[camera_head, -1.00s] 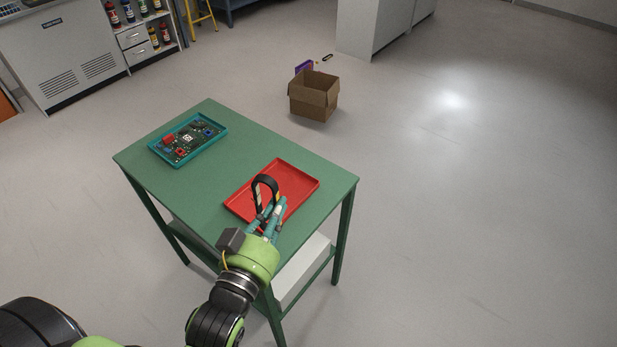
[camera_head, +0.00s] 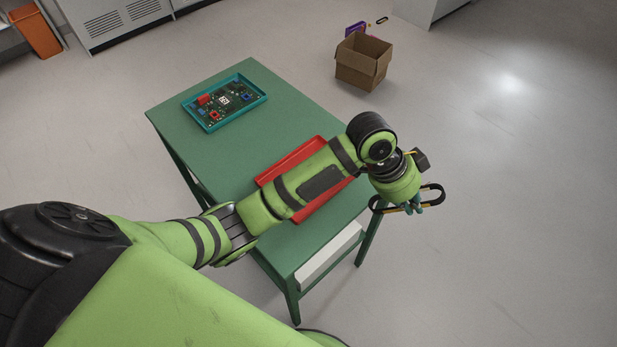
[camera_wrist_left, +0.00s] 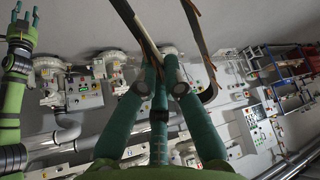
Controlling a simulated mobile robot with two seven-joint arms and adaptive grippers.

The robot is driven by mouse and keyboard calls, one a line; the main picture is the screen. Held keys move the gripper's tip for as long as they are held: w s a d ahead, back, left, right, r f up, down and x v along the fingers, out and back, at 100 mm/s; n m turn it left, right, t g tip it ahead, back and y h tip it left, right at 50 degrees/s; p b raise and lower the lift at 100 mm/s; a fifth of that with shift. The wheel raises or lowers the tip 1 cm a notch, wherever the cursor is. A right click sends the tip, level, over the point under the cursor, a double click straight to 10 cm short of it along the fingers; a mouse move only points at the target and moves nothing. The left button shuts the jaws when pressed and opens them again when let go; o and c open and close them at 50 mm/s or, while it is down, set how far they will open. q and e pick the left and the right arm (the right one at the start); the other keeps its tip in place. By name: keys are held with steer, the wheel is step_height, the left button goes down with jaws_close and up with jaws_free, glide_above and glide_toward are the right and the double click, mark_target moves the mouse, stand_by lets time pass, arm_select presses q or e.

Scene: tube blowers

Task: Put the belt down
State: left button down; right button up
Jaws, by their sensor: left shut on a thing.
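The belt (camera_head: 441,190) is a thin dark loop with a tan inner side. My left gripper (camera_head: 413,209) is shut on it beyond the right edge of the green table, with the loop sticking out on both sides of the fingers. In the left wrist view the belt's strands (camera_wrist_left: 199,38) rise from between my left fingers (camera_wrist_left: 158,82). The red tray (camera_head: 289,163) on the table is partly hidden by my left arm. My right gripper (camera_wrist_left: 26,14) shows at the left of the wrist view, fingers apart and empty.
The green table (camera_head: 215,145) also holds a teal tray (camera_head: 262,97) with a circuit board (camera_head: 225,101). An open cardboard box (camera_head: 361,73) stands on the floor behind. The floor to the right is clear.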

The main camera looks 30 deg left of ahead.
arm_select(q)
steer(key=a+f+m+y, duration=0.2)
steer(key=a, duration=0.6)
steer(key=a+f+m+g+y+p, duration=0.1)
steer(key=a+f+m+y, duration=0.1)
steer(key=a, duration=0.6)
steer(key=w+a+f+m+g+y+p, duration=0.1)
steer(key=a+m, duration=0.3)
steer(key=a, duration=0.4)
steer(key=shift+f+y, duration=0.5)
steer(key=shift+f, duration=0.1)
steer(key=shift+a+f, duration=0.4)
steer(key=shift+f, duration=0.05)
step_height(320, 180, down, 3)
steer(key=shift+s+f+p, duration=0.1)
steer(key=shift+f+p, duration=0.05)
steer(key=shift+p, duration=0.3)
steer(key=shift+s+f, duration=0.3)
steer(key=shift+f, duration=0.05)
steer(key=c, duration=1.4)
jaws_free()
steer(key=shift+w+f, duration=0.1)
steer(key=shift+o, duration=0.2)
arm_select(e)
steer(key=r, duration=0.2)
steer(key=shift+w+a+r, duration=0.25)
steer(key=shift+w+r, duration=0.05)
steer(key=shift+w, duration=0.1)
